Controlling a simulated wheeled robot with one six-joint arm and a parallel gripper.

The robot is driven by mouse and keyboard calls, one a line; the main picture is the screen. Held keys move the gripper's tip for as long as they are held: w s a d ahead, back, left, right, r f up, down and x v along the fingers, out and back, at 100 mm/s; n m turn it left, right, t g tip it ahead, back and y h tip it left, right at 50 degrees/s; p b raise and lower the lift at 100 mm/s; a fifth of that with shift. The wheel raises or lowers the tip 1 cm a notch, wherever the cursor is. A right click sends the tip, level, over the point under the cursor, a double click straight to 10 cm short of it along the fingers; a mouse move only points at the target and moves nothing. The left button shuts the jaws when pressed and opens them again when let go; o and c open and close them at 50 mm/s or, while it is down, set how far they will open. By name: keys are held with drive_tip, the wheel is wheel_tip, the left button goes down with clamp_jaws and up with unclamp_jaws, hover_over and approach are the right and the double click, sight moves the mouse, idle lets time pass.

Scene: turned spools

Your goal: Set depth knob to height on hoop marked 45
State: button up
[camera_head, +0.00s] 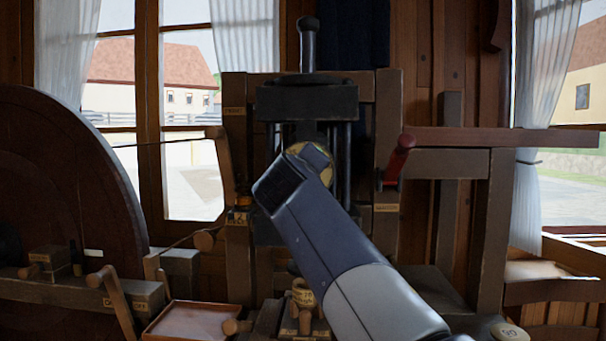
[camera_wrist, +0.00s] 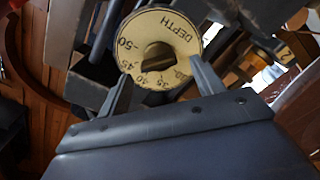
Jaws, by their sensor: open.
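The depth knob (camera_wrist: 158,57) is a dark grip on a round cream dial marked DEPTH (camera_wrist: 168,20) in the wrist view. Numbers run around its rim; 50 and 45 are readable at left, others are small. My gripper (camera_wrist: 160,70) is open, its fingers on either side of the dial's lower part. I cannot tell whether they touch it. In the head view the dial (camera_head: 325,174) is largely hidden behind my wrist, and the fingers are hidden.
A red-handled lever (camera_head: 399,156) is right of the dial. A large dark wheel (camera_head: 75,170) stands at left. A shallow tray (camera_head: 190,322) lies at lower left, and a pale disc marked 90 (camera_head: 510,332) at lower right. Wooden posts frame the machine.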

drive_tip(key=s+b, duration=0.1)
drive_tip(key=s, duration=0.7)
drive_tip(key=shift+s, duration=0.35)
drive_tip(key=shift+a, duration=0.1)
drive_tip(key=w+p, duration=0.2)
drive_tip(key=w, duration=0.9)
drive_tip(key=shift+s, duration=0.1)
